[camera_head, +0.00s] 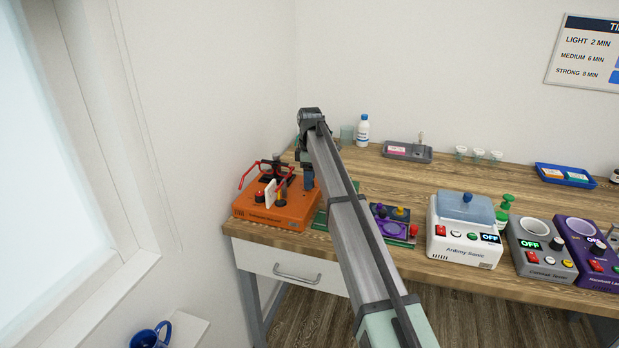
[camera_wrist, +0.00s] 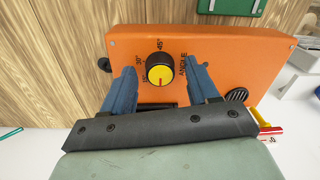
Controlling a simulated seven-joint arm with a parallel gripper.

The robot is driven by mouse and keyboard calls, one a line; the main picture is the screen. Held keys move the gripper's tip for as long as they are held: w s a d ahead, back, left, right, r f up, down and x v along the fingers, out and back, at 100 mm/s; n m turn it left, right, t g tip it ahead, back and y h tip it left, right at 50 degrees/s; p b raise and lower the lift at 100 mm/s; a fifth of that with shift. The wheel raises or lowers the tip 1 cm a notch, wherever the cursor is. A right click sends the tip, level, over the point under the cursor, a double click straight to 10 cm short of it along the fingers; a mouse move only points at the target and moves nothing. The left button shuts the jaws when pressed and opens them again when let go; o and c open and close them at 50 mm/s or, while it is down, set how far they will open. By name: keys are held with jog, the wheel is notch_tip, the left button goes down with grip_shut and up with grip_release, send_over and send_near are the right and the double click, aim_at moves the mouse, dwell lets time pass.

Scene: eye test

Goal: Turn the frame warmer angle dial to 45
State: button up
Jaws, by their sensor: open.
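The frame warmer is an orange box (camera_head: 285,212) at the left end of the table; its orange panel (camera_wrist: 235,62) fills much of the wrist view. Its angle dial (camera_wrist: 153,62) has a yellow face, black rim and red pointer. Marks 15°, 30° and 45° run around its left and upper sides, with ANGLE at its right. The red pointer points down in the wrist view, away from the 45° mark at the top. My gripper (camera_wrist: 160,70) is open, one blue finger on each side of the dial; I cannot tell whether they touch it. The head view hides the dial.
Red-armed glasses (camera_head: 247,173) and small knobs are on the warmer's top. A green board (camera_head: 321,219) lies close at its right, partly behind my arm. A white device (camera_head: 455,246) and other devices stand farther right. A wall stands close at the left.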

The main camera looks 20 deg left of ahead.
jog(key=shift+c, duration=0.2)
jog(key=c, duration=1)
